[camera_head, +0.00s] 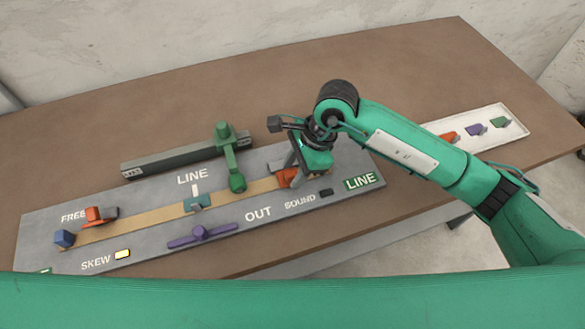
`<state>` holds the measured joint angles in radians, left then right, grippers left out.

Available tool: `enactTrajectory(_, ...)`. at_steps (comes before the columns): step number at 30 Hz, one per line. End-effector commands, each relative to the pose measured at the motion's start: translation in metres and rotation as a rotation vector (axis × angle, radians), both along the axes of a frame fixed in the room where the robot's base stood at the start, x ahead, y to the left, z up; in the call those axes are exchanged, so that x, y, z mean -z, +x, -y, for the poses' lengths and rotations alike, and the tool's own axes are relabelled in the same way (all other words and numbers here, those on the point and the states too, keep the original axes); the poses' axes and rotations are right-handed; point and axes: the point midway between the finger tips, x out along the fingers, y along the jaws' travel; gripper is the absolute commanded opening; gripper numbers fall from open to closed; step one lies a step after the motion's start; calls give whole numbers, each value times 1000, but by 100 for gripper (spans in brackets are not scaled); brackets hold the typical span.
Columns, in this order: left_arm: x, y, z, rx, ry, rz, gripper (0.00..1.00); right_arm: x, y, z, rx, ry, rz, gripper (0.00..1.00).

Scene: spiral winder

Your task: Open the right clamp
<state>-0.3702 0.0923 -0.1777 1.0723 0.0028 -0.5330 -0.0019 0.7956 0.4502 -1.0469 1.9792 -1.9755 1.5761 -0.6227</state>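The right clamp, an orange block (287,179), sits at the right end of the tan strip on the grey board. My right gripper (289,171) reaches down over it from the right, with its fingers at or very near the orange part. The gripper and wrist hide much of this clamp, and I cannot tell whether the fingers are closed on it. The left clamp, also orange (100,215), is at the left end of the strip near the word FREE. My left gripper is not in view.
The grey board (300,213) carries a teal piece (197,202), a purple bar (201,235) and a blue block (64,239). A green arm (230,165) reaches over the strip from a dark rail (170,159). A white tray (512,136) with small coloured parts lies at right.

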Motion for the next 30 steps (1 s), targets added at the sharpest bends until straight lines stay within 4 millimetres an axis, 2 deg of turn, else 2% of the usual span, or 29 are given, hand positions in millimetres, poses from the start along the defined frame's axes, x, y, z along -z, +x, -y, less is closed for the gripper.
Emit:
enactTrajectory(5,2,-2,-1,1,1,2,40,10,-1,-4,-1,1,0,40)
enactTrajectory(13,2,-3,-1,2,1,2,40,11,-1,-4,-1,0,0,40)
enactTrajectory(19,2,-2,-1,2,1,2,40,11,-1,-4,-1,0,1,1)
enactTrajectory(30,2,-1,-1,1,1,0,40,9,1,-5,0,-14,-39,0)
